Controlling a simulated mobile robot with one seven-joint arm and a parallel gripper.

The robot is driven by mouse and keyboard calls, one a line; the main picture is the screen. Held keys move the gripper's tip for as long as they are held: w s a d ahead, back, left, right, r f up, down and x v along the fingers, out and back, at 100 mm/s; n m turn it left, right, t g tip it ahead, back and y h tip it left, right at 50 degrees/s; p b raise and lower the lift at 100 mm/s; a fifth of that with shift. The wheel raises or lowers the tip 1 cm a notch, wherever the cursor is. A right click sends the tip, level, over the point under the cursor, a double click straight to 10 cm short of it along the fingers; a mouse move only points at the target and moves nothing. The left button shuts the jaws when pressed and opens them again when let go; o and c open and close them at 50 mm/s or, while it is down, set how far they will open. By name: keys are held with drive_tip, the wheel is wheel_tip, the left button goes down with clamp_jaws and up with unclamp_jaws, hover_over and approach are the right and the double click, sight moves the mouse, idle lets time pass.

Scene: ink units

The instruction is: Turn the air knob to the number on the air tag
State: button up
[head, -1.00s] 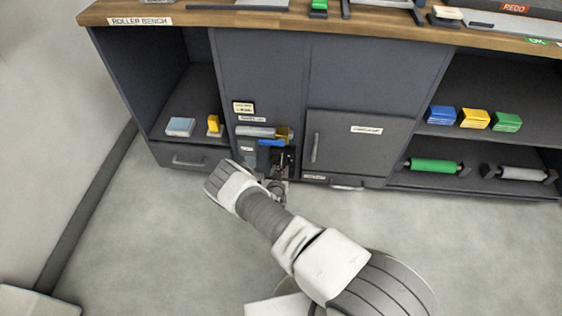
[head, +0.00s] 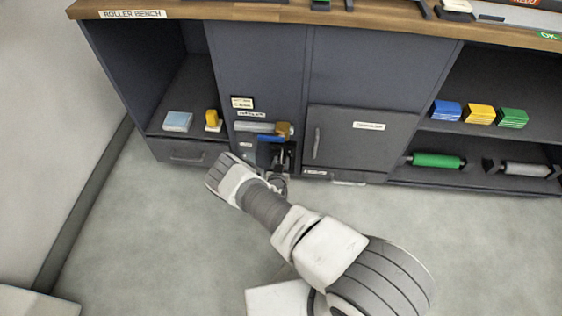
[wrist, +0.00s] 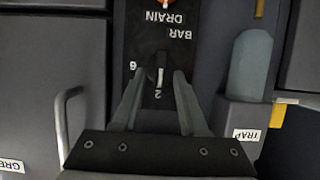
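The air knob (wrist: 158,72) is a small grey handle on a black panel (wrist: 159,48). The panel reads BAR and DRAIN upside down in the wrist view, with a 6 on the left and a 2 below the knob. My gripper (wrist: 159,76) has its two fingers apart on either side of the knob, with gaps visible. I cannot tell whether either finger touches it.
A grey cylinder (head: 257,127) with a brass end and blue handle sits above the panel. A grey-blue bowl (wrist: 250,65) labelled TRAP is at right. The floor (head: 130,240) is clear.

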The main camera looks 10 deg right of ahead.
clamp_jaws()
drive_tip(key=shift+d, duration=0.1)
drive_tip(key=m+y, duration=0.1)
drive_tip(key=m, duration=0.1)
drive_tip(key=d+m+t+y+p, duration=0.1)
drive_tip(key=m+y, duration=0.1)
drive_tip(key=shift+s+f+m+t, duration=0.2)
drive_tip(key=shift+m+t, duration=0.1)
drive_tip(key=shift+m, duration=0.1)
drive_tip(key=m, duration=0.1)
drive_tip(key=m+y, duration=0.1)
drive_tip(key=m+t, duration=0.1)
drive_tip(key=shift+d+f+b, duration=0.25)
drive_tip(key=shift+d+b, duration=0.05)
drive_tip(key=shift+b, duration=0.1)
drive_tip(key=shift+f+m+t+y, duration=0.2)
drive_tip(key=shift+m+t+y, duration=0.5)
drive_tip(key=shift+m, duration=0.8)
